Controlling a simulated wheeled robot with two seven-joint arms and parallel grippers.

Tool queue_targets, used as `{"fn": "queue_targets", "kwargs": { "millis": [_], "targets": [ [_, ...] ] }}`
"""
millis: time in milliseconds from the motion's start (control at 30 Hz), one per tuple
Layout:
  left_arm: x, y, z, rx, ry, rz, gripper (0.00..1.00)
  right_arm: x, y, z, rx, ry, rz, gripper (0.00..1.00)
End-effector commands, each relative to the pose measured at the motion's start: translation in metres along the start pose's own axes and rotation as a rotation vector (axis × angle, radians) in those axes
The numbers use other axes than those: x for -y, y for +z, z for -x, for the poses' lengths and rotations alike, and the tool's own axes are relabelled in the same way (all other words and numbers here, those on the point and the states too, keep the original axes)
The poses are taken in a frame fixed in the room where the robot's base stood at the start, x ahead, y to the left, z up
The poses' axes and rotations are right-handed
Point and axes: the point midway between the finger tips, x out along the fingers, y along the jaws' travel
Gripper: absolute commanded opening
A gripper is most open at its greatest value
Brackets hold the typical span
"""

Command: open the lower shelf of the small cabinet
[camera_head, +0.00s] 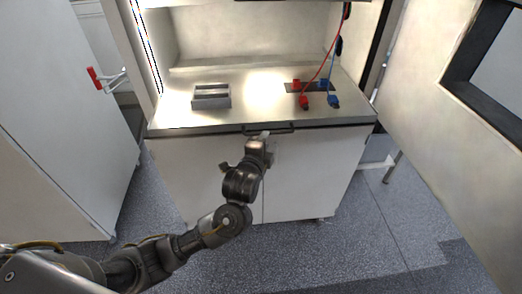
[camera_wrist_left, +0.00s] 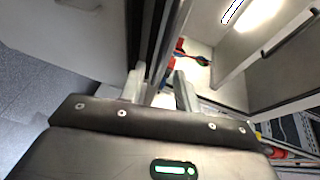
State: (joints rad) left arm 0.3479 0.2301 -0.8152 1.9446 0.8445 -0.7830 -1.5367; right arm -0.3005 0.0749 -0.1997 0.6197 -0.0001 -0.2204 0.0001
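The small cabinet (camera_head: 310,172) stands in the middle of the head view, with white doors under a metal shelf surface (camera_head: 190,117). A dark bar handle (camera_head: 283,127) sits at the middle of that shelf's front edge. My left gripper (camera_head: 262,136) is at the handle, its fingertips partly overlapping it in the head view. In the left wrist view, the fingers (camera_wrist_left: 160,90) are apart, with the dark front edge (camera_wrist_left: 156,55) running between or just beyond them. I cannot tell whether they touch the handle. My right gripper is not in view.
On the shelf are a grey metal holder (camera_head: 211,96) and red (camera_head: 304,102) and blue (camera_head: 333,101) connectors with cables. A white cabinet with a red handle (camera_head: 95,78) stands at left. A large pale panel (camera_head: 440,110) is at right. Grey floor (camera_head: 330,250) is clear in front.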

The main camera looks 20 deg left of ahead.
Motion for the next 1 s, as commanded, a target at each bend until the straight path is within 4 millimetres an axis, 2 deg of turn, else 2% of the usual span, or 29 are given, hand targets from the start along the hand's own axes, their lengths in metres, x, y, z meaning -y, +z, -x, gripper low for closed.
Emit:
{"fn": "queue_targets", "kwargs": {
  "millis": [100,300,867,1000],
  "targets": [
    [0.0,-0.001,0.022,-0.002,0.002,0.004,0.32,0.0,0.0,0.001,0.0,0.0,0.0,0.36],
    [0.0,-0.001,0.041,-0.002,0.001,0.001,0.32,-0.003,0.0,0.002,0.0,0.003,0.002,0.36],
    [0.0,0.0,0.044,0.0,0.0,0.003,0.32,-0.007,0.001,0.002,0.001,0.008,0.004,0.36],
    [0.003,-0.001,0.044,-0.001,-0.013,0.097,0.32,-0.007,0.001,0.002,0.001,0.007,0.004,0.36]
  ]
}}
